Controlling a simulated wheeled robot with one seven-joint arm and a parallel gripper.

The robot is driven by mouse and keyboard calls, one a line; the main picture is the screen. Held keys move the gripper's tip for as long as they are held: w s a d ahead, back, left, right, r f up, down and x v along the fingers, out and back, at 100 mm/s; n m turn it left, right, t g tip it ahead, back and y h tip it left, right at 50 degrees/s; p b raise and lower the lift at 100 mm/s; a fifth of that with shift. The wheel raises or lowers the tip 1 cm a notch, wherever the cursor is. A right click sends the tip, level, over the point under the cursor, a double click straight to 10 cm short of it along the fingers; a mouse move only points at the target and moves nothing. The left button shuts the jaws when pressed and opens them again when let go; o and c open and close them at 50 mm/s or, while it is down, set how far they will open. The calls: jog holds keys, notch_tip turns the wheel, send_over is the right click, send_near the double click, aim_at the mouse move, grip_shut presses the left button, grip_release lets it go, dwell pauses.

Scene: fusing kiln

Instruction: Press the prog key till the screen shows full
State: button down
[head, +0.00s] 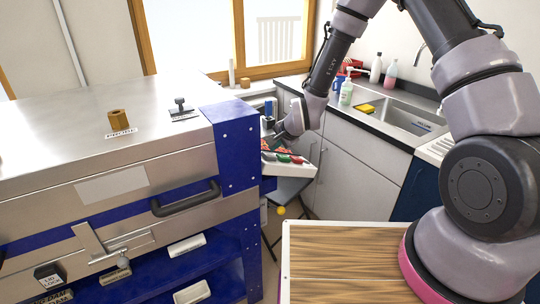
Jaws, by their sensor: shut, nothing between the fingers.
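The kiln's control box (305,148) sticks out past the right side of the kiln, with its sloping face toward me. Small coloured keys show along it, among them a green key (284,158) and a red key (297,160). I cannot read any labels, so I cannot tell which is the prog key. Screen text cannot be read, and part of the face is hidden behind my gripper. My gripper (278,135) is shut and empty, pointing down at the upper left of the box. I cannot tell whether it touches anything.
The big steel and blue kiln (100,165) fills the left, with a dark handle (186,198) in front. A wooden-topped surface (345,265) is at the front right. Behind are a sink (405,118), bottles and a grey cabinet (355,165). Some floor shows below the box.

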jog(key=shift+d+r, duration=0.1)
jog(key=shift+r, duration=0.15)
jog(key=shift+w+d+r, duration=0.2)
jog(key=shift+d+r, duration=0.1)
jog(key=shift+r, duration=0.45)
jog(key=shift+w+d+r, duration=0.25)
jog(key=shift+r, duration=0.45)
jog(key=shift+w+d+r, duration=0.2)
jog(key=shift+d+r, duration=0.1)
jog(key=shift+r, duration=0.45)
